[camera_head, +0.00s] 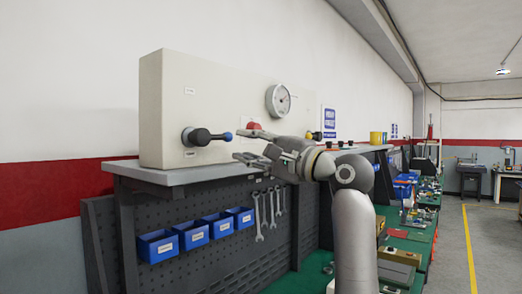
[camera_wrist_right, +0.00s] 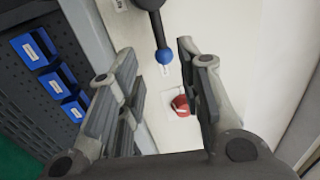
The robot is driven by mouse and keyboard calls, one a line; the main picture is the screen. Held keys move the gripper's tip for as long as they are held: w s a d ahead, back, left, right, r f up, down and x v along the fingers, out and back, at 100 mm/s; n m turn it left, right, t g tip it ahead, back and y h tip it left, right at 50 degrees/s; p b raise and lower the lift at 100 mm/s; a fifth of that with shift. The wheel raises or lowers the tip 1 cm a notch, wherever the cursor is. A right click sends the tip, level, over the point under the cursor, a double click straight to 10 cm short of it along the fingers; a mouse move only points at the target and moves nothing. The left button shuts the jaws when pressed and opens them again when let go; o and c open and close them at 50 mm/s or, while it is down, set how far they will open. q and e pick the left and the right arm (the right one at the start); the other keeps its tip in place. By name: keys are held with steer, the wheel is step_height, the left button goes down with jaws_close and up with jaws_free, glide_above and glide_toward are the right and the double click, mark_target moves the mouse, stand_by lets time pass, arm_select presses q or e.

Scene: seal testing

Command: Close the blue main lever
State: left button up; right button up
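The blue main lever is a dark handle with a blue ball tip (camera_head: 228,136) on the front of a cream box (camera_head: 165,90). In the head view the handle points to the right, roughly level. In the right wrist view the blue ball (camera_wrist_right: 164,56) shows beyond and between the fingers. My right gripper (camera_head: 243,145) is open and empty, close to the ball end of the lever, with a visible gap in the wrist view. My left gripper does not show in either view.
Below the shelf (camera_head: 180,175) hang blue bins (camera_head: 158,246) and wrenches on a pegboard.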

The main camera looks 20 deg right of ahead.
steer(key=shift+v, duration=1.5)
steer(key=shift+f, duration=0.1)
